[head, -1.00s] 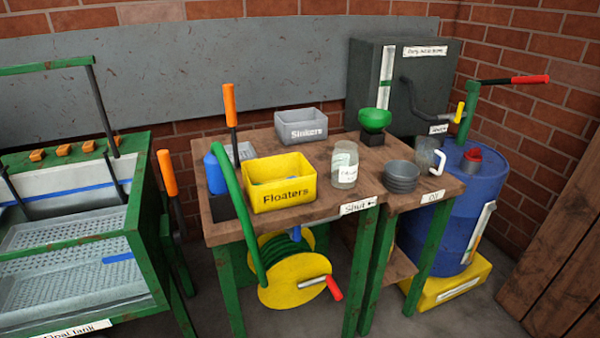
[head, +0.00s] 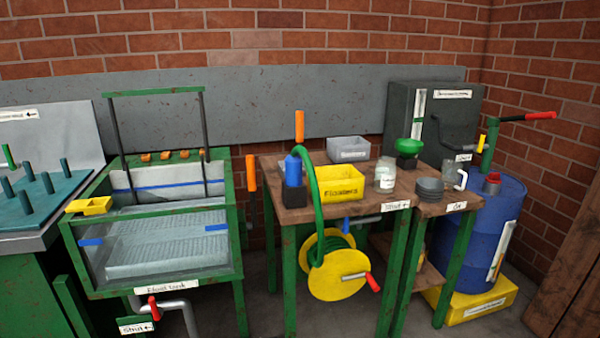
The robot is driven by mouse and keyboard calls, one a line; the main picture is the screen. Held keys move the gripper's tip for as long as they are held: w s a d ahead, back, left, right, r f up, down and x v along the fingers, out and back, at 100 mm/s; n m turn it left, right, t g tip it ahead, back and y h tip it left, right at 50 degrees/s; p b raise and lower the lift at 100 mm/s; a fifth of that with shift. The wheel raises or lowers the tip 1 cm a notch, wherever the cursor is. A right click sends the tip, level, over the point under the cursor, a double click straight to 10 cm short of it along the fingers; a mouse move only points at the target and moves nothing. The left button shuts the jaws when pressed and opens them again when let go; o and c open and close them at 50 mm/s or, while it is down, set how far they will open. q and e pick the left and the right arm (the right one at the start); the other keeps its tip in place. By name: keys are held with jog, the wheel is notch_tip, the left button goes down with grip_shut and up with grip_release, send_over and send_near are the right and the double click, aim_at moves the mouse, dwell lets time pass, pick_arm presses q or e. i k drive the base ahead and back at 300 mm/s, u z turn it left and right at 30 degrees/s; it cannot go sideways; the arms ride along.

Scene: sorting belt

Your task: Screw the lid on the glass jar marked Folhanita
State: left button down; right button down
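A glass jar (head: 385,177) with a white label stands upright on the wooden table, between the yellow Floaters bin and a grey ribbed stack. Its label is too small to read, and I cannot make out a lid on it. A second clear glass vessel (head: 449,171) stands at the table's right end, partly hidden. The dark grey ribbed round stack (head: 429,188) sits in front of it; I cannot tell whether these are lids. Neither of my grippers is in view.
The wooden table (head: 295,214) also holds the yellow Floaters bin (head: 338,184), a grey Sinkers bin (head: 348,149), a green funnel (head: 410,146) and a blue bottle (head: 293,170). A float tank (head: 160,282) stands left. A blue barrel (head: 492,225) stands right. Floor in front is partly clear.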

aim_at(385, 174)
jog(key=u, duration=0.35)
jog(key=i, duration=1.5)
jog(key=z, duration=0.7)
